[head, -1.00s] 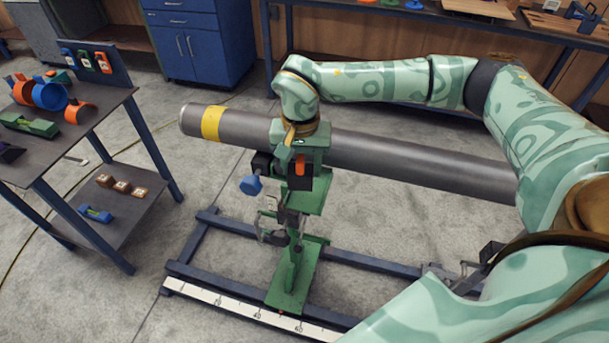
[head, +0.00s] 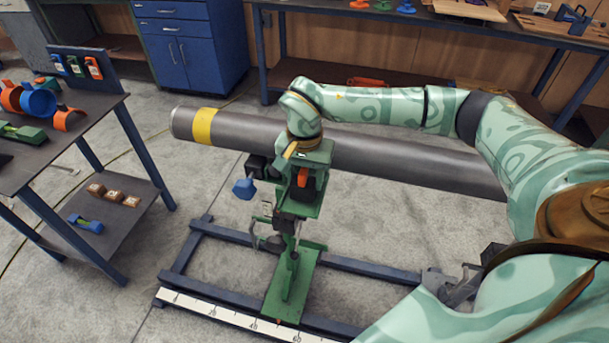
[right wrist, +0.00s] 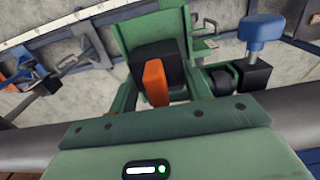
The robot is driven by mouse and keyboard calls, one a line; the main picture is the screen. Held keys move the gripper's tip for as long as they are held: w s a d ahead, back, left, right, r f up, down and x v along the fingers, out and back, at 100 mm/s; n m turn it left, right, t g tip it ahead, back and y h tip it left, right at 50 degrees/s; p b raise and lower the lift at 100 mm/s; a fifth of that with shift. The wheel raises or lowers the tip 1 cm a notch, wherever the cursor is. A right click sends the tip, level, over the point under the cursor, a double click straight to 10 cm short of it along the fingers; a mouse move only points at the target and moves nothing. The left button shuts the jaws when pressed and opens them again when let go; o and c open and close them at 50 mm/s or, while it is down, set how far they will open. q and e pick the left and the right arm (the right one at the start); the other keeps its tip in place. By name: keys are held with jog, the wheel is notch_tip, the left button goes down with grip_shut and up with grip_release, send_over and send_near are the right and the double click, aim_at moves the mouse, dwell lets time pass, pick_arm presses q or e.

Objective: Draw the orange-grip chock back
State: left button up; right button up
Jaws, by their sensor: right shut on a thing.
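The orange grip of the chock (head: 303,178) is at the upper part of a green stand (head: 289,290), just in front of the grey pipe. My right gripper (head: 304,168) reaches down over the pipe from behind and is shut on the orange grip. In the right wrist view the orange grip (right wrist: 155,83) stands against a dark block, with green side plates around it. The fingertips are hard to make out, and how the chock meets the pipe is hidden. My left gripper is not in view.
The pipe (head: 400,162) with a yellow band (head: 203,127) runs behind the stand. A blue knob (head: 244,188) juts out left of the grip. A blue floor frame with a white scale (head: 215,313) lies below. A shelf cart (head: 120,225) stands left.

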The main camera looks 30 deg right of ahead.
jog(key=shift+f, duration=0.2)
jog(key=shift+r+p, duration=0.1)
jog(key=shift+p, duration=0.25)
dwell(0.8)
dwell(0.3)
jog(key=o, duration=1.2)
jog(key=shift+c, duration=0.2)
notch_tip(320, 180, up, 7)
jog(key=p, duration=0.6)
jog(key=shift+p, duration=0.35)
